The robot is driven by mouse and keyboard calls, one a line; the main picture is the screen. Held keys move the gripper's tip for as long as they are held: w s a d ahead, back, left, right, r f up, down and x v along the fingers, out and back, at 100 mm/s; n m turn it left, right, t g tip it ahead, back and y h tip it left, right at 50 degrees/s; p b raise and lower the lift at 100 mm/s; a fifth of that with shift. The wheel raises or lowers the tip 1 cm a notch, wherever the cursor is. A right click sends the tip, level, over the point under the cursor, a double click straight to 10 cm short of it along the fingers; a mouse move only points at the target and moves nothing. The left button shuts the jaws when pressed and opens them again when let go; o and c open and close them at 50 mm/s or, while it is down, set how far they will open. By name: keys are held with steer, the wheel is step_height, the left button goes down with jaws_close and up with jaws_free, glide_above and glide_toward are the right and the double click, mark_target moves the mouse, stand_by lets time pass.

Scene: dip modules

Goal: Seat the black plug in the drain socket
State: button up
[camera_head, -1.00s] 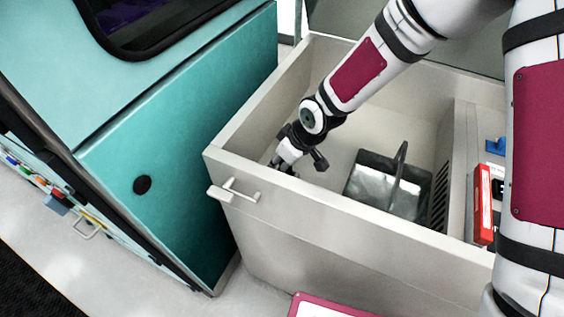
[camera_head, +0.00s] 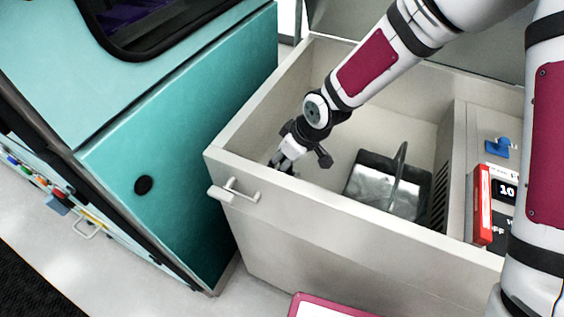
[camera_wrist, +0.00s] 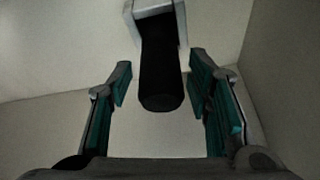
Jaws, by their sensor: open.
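The black plug (camera_wrist: 160,75) shows in the wrist view as a dark cylinder with a rounded near end. Its far end meets a pale grey block (camera_wrist: 154,7) at the top edge; whether this is the drain socket I cannot tell. My gripper (camera_wrist: 161,82) is open, with one finger to each side of the plug and visible gaps between. In the head view my gripper (camera_head: 281,164) is low inside the left corner of the pale tank (camera_head: 335,205). The plug is not discernible there.
A metal basket (camera_head: 385,187) with an upright handle stands in the tank to the right. The tank's near wall and left wall are close to my gripper. A white handle (camera_head: 235,190) is outside the near wall. A red box (camera_head: 482,205) stands on the right-hand panel.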

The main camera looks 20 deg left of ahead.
steer(key=p+v, duration=0.1)
steer(key=v, duration=0.9)
steer(key=shift+r, duration=0.1)
steer(key=s+d+r+m+t+h, duration=0.1)
steer(key=s+d+r+m+h, duration=0.2)
steer(key=d+r, duration=0.55)
steer(key=s+d+r+m+t+h, duration=0.15)
steer(key=d+r+m, duration=0.3)
steer(key=d, duration=0.75)
steer(key=s+d+r+m, duration=0.3)
steer(key=s+d, duration=0.1)
steer(key=s, duration=0.4)
steer(key=s+d+r+m, duration=0.3)
steer(key=s+d, duration=0.2)
steer(key=s, duration=0.3)
steer(key=shift+s+r, duration=0.2)
steer(key=shift+r, duration=0.15)
